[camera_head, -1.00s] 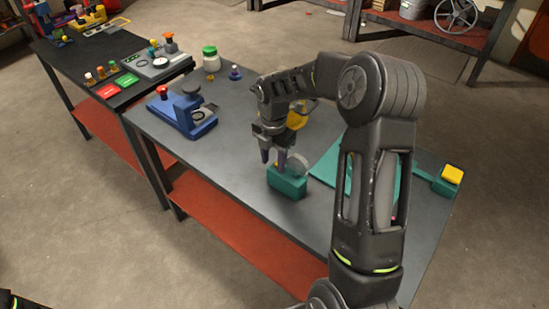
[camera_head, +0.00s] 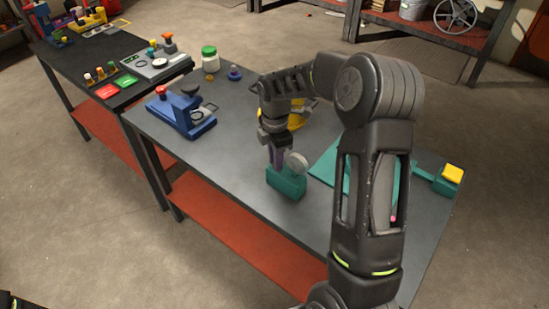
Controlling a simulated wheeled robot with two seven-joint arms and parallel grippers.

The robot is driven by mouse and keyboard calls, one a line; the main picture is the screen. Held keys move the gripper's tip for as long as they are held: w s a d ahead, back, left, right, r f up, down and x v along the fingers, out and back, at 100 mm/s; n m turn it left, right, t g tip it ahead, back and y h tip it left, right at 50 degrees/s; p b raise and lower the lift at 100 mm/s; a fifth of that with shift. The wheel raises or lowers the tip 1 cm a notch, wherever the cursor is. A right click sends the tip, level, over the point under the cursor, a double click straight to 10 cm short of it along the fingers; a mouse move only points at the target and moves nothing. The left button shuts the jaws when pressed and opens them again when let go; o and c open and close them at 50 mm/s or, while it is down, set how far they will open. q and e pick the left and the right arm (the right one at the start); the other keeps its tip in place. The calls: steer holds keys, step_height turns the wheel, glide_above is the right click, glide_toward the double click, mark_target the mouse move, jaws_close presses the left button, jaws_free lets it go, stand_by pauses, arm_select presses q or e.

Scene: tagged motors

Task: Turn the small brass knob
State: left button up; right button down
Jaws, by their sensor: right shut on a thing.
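My right gripper (camera_head: 277,163) points down over a teal block (camera_head: 287,183) on the dark tabletop. Its fingers are closed together on something small at the top of the block. I take this to be the small brass knob, but the fingers hide it. A pale grey disc (camera_head: 297,162) stands upright at the block's top, just right of the fingers.
A blue device with a red knob (camera_head: 183,116) stands to the left. A green-lidded jar (camera_head: 209,59) is at the back. A teal board (camera_head: 328,166) and a yellow-topped teal block (camera_head: 447,180) lie to the right. My right arm covers part of the table.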

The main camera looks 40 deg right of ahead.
steer(key=c, duration=1.4)
jaws_free()
steer(key=shift+w+d, duration=0.1)
steer(key=shift+w, duration=0.3)
steer(key=o, duration=0.3)
steer(key=shift+w+f+n, duration=0.15)
steer(key=shift+w+n, duration=0.05)
steer(key=shift+n, duration=0.6)
steer(key=shift+w+n+p, duration=0.1)
steer(key=shift+n+p, duration=0.4)
steer(key=shift+n, duration=0.3)
steer(key=n, duration=0.1)
steer(key=n+p, duration=0.1)
steer(key=n, duration=0.2)
steer(key=shift+s+a, duration=0.2)
steer(key=shift+s, duration=0.05)
steer(key=n+p, duration=0.2)
steer(key=n, duration=0.3)
steer(key=shift+s+d+n+p, duration=0.1)
steer(key=shift+n+p, duration=0.3)
steer(key=shift+f+n, duration=0.1)
steer(key=shift+n, duration=0.8)
steer(key=shift+s+f, duration=0.1)
